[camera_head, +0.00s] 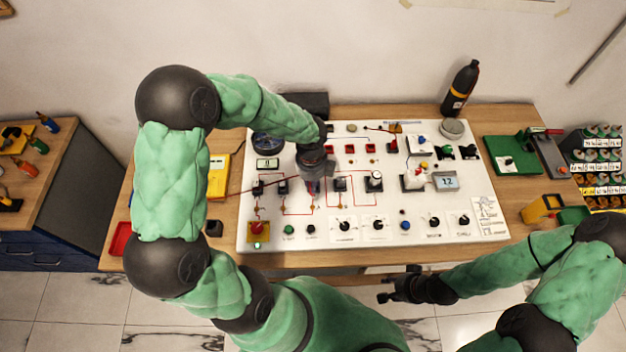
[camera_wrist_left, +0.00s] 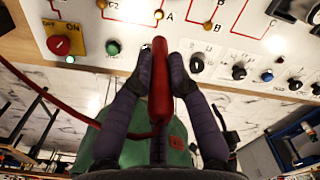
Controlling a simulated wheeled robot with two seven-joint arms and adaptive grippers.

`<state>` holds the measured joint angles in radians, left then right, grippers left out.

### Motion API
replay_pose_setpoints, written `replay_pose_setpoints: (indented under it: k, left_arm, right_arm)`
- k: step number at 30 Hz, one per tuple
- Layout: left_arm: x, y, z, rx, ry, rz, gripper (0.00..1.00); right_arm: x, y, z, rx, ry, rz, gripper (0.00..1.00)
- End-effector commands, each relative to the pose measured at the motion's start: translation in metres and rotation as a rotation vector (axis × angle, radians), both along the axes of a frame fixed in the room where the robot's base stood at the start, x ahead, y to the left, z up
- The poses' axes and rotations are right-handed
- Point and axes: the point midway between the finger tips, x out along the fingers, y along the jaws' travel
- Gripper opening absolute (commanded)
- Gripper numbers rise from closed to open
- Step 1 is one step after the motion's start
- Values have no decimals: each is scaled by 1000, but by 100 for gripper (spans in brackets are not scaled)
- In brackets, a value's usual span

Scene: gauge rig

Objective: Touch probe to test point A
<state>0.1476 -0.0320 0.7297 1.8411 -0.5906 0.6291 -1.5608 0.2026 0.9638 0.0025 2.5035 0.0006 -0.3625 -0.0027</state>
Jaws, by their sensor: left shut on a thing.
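My left gripper (camera_wrist_left: 160,70) is shut on the red probe (camera_wrist_left: 159,85), with a finger on each side of its handle. In the left wrist view the probe's front end points up the picture at the gold test point A (camera_wrist_left: 158,14), beside the printed letter A. I cannot tell whether its tip touches the point. In the head view my left gripper (camera_head: 316,172) is over the white panel (camera_head: 270,225) and hides part of it. My right gripper (camera_head: 390,288) is in front of the table, away from the panel; its finger opening is unclear.
A red knob on a yellow plate (camera_wrist_left: 74,38) and a green button (camera_wrist_left: 113,47) are left of the probe. A red lead (camera_wrist_left: 65,115) trails from it. A yellow meter (camera_head: 219,175) stands left of the panel. A dark bottle (camera_head: 460,88) stands behind it.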

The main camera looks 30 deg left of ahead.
Motion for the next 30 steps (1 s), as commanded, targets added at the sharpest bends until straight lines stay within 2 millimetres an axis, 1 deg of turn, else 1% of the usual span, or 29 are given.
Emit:
replay_pose_setpoints:
  k: [6,11,30]
  left_arm:
    - [0,0,0,2,0,14,0]
    - [0,0,-9,2,0,16,0]
    - [0,0,-70,2,0,17,0]
  right_arm:
    - [0,0,0,0,0,0,40]
    - [0,0,-6,0,0,0,40]
    - [0,0,-49,0,0,0,40]
